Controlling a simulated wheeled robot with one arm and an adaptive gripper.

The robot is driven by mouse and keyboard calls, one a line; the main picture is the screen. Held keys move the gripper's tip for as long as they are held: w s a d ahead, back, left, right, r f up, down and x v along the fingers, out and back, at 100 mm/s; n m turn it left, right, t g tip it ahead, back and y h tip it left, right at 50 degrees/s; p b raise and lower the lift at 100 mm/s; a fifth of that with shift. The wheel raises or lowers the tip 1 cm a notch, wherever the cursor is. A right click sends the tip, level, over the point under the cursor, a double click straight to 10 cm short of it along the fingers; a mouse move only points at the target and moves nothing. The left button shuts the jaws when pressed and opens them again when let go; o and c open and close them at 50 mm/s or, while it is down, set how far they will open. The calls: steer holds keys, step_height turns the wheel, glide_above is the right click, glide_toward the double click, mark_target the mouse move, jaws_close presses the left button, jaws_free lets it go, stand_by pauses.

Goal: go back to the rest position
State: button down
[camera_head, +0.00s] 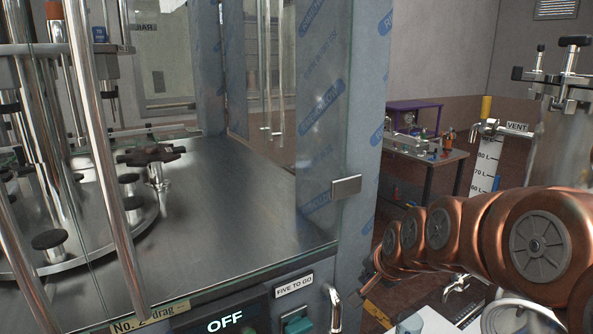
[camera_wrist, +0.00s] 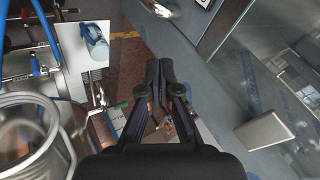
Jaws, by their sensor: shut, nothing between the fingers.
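My gripper (camera_wrist: 159,72) shows in the wrist view as dark fingers with their tips together and nothing between them. In the head view my copper-coloured arm reaches in from the right, and its far end is beside the right side of the filler machine. The gripper itself is hard to make out there. In the wrist view the gripper hangs apart from the machine's grey frame and glass door, which lie to its right.
The filler's steel deck (camera_head: 230,205) is at left, with a glass door and metal door handle (camera_head: 346,187). A tank with a level scale (camera_head: 487,165) stands at right. A workbench (camera_head: 430,165) is behind.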

steer(key=s+d+f+n+g+h, duration=0.1)
steer(key=s+f+n+g, duration=0.15)
steer(key=s, duration=0.95)
steer(key=s+d+f+n+g, duration=0.1)
steer(key=s+f+n+g, duration=0.2)
steer(key=s, duration=0.9)
steer(key=s+d+f+n+g+h, duration=0.1)
steer(key=s+f+n+g, duration=0.2)
steer(key=s, duration=0.8)
step_height(320, 180, down, 9)
steer(key=g+b, duration=0.2)
steer(key=b, duration=0.8)
step_height(320, 180, up, 15)
steer(key=t+p, duration=0.1)
steer(key=p, duration=1.3)
steer(key=shift+a, duration=0.15)
steer(key=shift+f+t, duration=0.1)
steer(key=shift+t, duration=0.15)
